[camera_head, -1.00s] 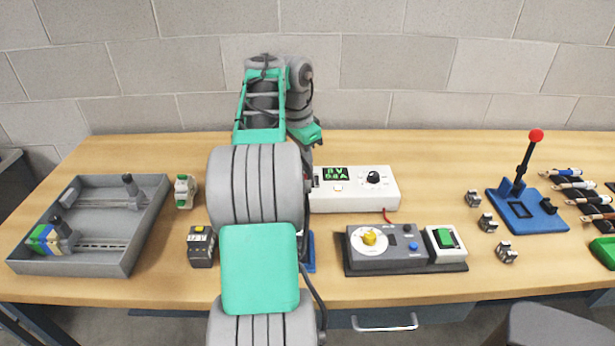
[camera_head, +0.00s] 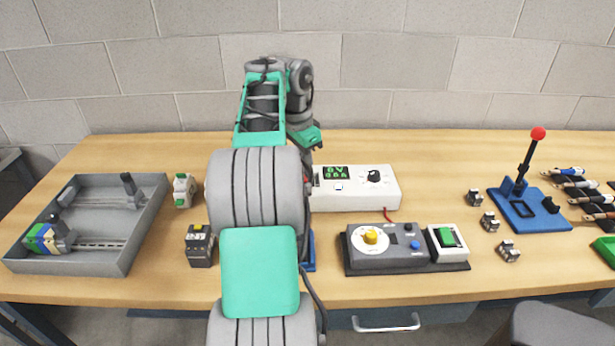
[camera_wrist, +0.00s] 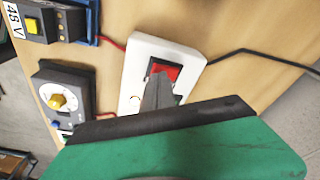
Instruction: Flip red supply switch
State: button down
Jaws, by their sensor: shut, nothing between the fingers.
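The white supply box (camera_head: 360,188) stands at the back middle of the bench. Its green display and a small pale-lit button face up; my arm covers its left end in the head view. In the wrist view the white box (camera_wrist: 150,50) carries a red rocker switch (camera_wrist: 165,69). My gripper (camera_wrist: 160,80) is shut and empty, its fingertips at the lower edge of the red switch. I cannot tell whether they press on it or hover just over it. The fingers hide part of the box beyond the switch. The gripper is hidden behind my arm in the head view.
A grey dial box (camera_head: 385,247) with a yellow knob and a green-switch box stands in front of the supply. A grey tray (camera_head: 110,255) is at left, a blue lever base (camera_head: 530,210) at right. A black cable (camera_wrist: 245,51) runs from the supply box.

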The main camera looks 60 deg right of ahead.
jog(key=shift+f+b, duration=0.45)
jog(key=shift+f, duration=0.1)
notch_tip(320, 180, up, 7)
jog(key=p, duration=0.7)
dwell(0.3)
